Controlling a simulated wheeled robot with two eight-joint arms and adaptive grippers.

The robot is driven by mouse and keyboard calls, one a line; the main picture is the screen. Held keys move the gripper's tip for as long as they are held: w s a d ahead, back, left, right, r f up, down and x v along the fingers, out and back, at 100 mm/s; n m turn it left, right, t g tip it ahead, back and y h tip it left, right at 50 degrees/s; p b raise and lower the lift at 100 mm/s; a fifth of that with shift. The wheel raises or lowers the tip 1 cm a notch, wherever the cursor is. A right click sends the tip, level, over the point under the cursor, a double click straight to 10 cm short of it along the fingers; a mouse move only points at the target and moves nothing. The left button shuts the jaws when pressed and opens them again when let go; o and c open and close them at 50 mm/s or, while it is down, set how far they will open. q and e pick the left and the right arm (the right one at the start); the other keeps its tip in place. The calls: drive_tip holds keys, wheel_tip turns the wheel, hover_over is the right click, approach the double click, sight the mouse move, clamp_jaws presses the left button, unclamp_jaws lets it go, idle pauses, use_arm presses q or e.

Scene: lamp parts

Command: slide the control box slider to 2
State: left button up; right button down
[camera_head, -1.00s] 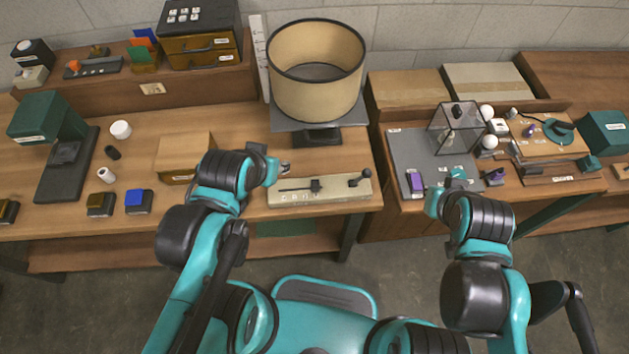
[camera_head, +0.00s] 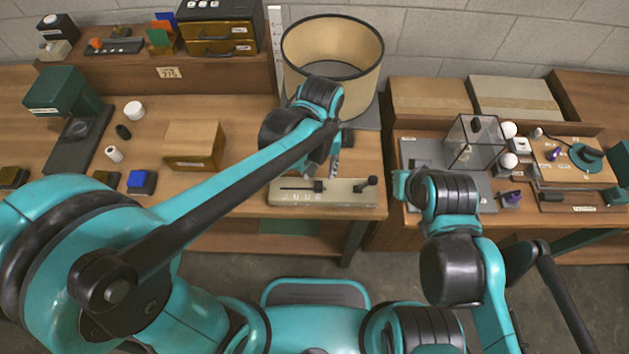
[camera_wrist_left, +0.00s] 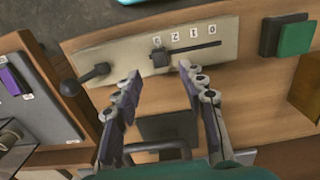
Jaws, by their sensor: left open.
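The beige control box (camera_head: 345,198) lies at the table's front edge, with a slot, a black slider knob (camera_head: 318,186) and a black lever (camera_head: 372,181) at its right. In the left wrist view the slider knob (camera_wrist_left: 159,57) is beside the label farthest from the 0; that label is hard to read. My left gripper (camera_head: 334,170) is above the box, pointing down. In the left wrist view its fingers (camera_wrist_left: 159,72) are spread, with the knob in line with the gap, apparently not gripped. My right gripper (camera_head: 402,183) is by the right table's front left corner; its fingers are unclear.
A large lampshade (camera_head: 332,55) stands behind the control box, partly covered by my left arm. A cardboard-coloured box (camera_head: 193,145) and a blue block (camera_head: 141,181) are to the left. A glass case (camera_head: 472,142) stands on the right table.

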sight(318, 184)
use_arm(q)
wheel_tip(318, 184, down, 6)
drive_tip(key=shift+f+b, duration=0.2)
drive_tip(key=shift+b, duration=1)
clamp_jaws()
